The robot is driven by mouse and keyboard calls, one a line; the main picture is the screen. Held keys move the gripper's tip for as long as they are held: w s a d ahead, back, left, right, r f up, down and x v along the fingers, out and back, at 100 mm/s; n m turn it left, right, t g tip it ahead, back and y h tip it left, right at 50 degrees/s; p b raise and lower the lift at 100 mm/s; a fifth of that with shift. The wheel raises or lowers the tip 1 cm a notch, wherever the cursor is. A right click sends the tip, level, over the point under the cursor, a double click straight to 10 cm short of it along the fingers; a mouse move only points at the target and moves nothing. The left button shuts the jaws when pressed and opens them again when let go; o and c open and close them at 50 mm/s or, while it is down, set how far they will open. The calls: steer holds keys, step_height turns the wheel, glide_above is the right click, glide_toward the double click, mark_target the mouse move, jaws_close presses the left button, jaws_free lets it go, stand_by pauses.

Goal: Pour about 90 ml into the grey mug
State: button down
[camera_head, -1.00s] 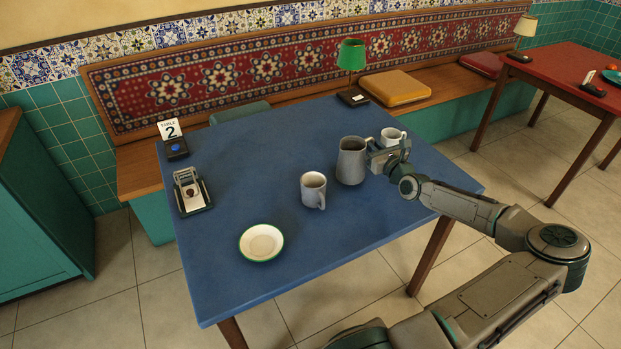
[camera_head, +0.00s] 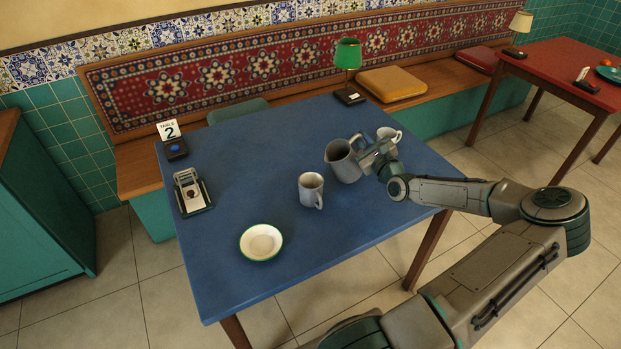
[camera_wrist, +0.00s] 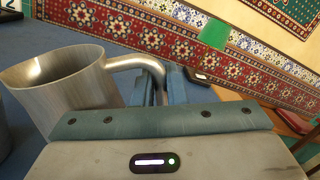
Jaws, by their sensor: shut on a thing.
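A grey metal pitcher (camera_head: 343,161) is tilted to the left above the blue table (camera_head: 240,180). My gripper (camera_head: 362,147) is shut on its handle, on the pitcher's right side. In the wrist view the pitcher (camera_wrist: 62,88) shows at the left, with its handle between the fingers (camera_wrist: 160,88). Its contents are hidden. The grey mug (camera_head: 311,188) stands upright on the table, to the left and in front of the pitcher, apart from it. Its handle points to the lower right. No stream of liquid shows.
A white cup (camera_head: 389,135) stands behind my gripper. A white bowl with a green rim (camera_head: 262,243) is at the front left. A table sign (camera_head: 171,135), a small metal stand (camera_head: 190,190) and a green lamp (camera_head: 348,60) are near the edges. The table's middle left is clear.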

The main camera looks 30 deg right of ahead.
mark_target(355, 136)
steer(key=shift+s+a+r+n, duration=0.1)
steer(key=shift+a+r+n, duration=0.2)
steer(key=shift+a+n, duration=0.3)
steer(key=shift+s+a+r+n, duration=0.1)
steer(key=shift+a+r+n, duration=0.15)
steer(key=shift+a+n, duration=0.3)
steer(key=shift+a+r+n+b, duration=0.25)
steer(key=shift+a+b, duration=0.05)
steer(key=shift+s+a+r+n+t+y+b, duration=0.15)
steer(key=shift+a+r+n+b, duration=0.25)
steer(key=shift+r+n, duration=0.25)
steer(key=shift+a+r+n+t+y+b, duration=0.1)
steer(key=shift+a+r+n+y+b, duration=0.1)
steer(key=shift+a+r+n+b, duration=0.4)
steer(key=shift+s+a+r+n+t+y+b, duration=0.1)
steer(key=shift+a+r+n+t+y, duration=0.1)
steer(key=shift+r+n, duration=0.45)
steer(key=shift+a, duration=0.1)
steer(key=shift+s+a+r+n+b, duration=0.1)
steer(key=shift+a+r+n+b, duration=0.2)
steer(key=shift+n+b, duration=0.4)
steer(key=shift+a+r+n+y+b, duration=0.2)
steer(key=shift+n+y+b, duration=0.15)
steer(key=shift+n, duration=0.05)
steer(key=shift+s+a+r+b, duration=0.1)
steer(key=shift+a+r+b, duration=0.15)
steer(key=shift+b, duration=0.1)
steer(key=shift+a+r+n+b, duration=0.3)
steer(key=shift+a+n+b, duration=0.1)
steer(key=shift+n+b, duration=0.35)
